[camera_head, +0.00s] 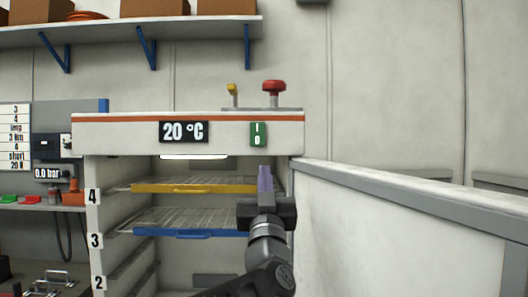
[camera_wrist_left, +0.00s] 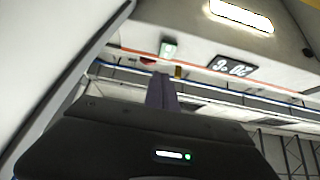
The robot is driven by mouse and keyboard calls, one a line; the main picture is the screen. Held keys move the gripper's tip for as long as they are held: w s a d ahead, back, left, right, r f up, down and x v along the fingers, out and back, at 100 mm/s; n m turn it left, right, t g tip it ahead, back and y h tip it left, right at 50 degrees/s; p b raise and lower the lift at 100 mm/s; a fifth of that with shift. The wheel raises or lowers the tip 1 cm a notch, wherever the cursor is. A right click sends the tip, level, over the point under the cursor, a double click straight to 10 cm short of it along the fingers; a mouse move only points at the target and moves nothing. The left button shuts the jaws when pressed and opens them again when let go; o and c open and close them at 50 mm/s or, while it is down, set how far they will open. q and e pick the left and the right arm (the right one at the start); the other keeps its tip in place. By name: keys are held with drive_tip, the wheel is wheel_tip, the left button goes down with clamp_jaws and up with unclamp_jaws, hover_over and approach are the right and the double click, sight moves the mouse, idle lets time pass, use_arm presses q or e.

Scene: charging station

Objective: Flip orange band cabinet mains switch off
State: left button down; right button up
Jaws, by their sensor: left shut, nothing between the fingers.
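The white cabinet (camera_head: 90,130) has an orange band (camera_head: 220,117) along its top front edge. Its green mains switch (camera_head: 258,134), marked I above and O below, sits on the front panel right of the 20 °C display (camera_head: 184,131). I cannot tell which side is pressed. My left gripper (camera_head: 265,178) is shut and empty, fingers pointing up, below the switch in the picture. My right gripper is not in view.
The cabinet's open door (camera_head: 400,220) stands on the right, close to my left arm. Yellow-edged (camera_head: 195,188) and blue-edged (camera_head: 190,233) racks lie inside. A red knob (camera_head: 273,87) and yellow lever (camera_head: 232,92) stand on top. A lit lamp (camera_wrist_left: 241,15) shows inside.

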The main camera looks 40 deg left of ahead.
sight(263, 141)
use_arm(q)
drive_tip(key=p+x, duration=0.1)
drive_tip(key=x, duration=0.3)
drive_tip(key=f+p+x, duration=0.1)
drive_tip(key=p+x, duration=0.1)
drive_tip(key=x, duration=0.1)
drive_tip(key=w+p+x, duration=0.1)
drive_tip(key=p+x, duration=0.1)
drive_tip(key=x, duration=0.2)
drive_tip(key=shift+w+a+f, duration=0.2)
drive_tip(key=shift+w+a, duration=0.05)
drive_tip(key=shift+a, duration=0.35)
drive_tip(key=shift+w+a+f, duration=0.1)
drive_tip(key=shift+w+a, duration=0.05)
drive_tip(key=shift+w, duration=0.05)
